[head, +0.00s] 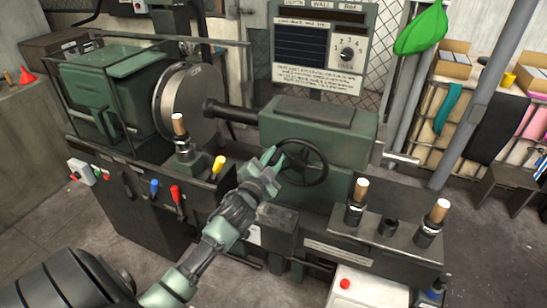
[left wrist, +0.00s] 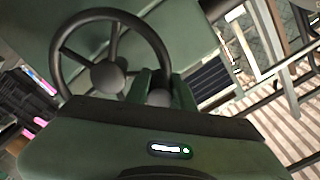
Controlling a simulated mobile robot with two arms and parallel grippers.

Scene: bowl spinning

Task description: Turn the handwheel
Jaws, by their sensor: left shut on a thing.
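The dark handwheel (head: 303,164) is on the front of the green housing on the right half of the lathe-like machine. It has a round rim, spokes and a hub. My left gripper (head: 273,157) reaches up from the lower left and is shut on the left side of the rim in the head view. In the left wrist view the handwheel (left wrist: 108,76) shows at the upper left, with the gripper fingers (left wrist: 165,92) at its rim. The gripper's body hides the wheel's lower part there. My right gripper is in neither view.
Red (head: 176,194), blue (head: 154,186) and yellow (head: 218,164) levers stand left of my left arm. Wooden-topped posts (head: 359,192) stand on the ledge to the right. A large round chuck (head: 190,103) is at the back left. A sign panel (head: 325,45) rises behind the housing.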

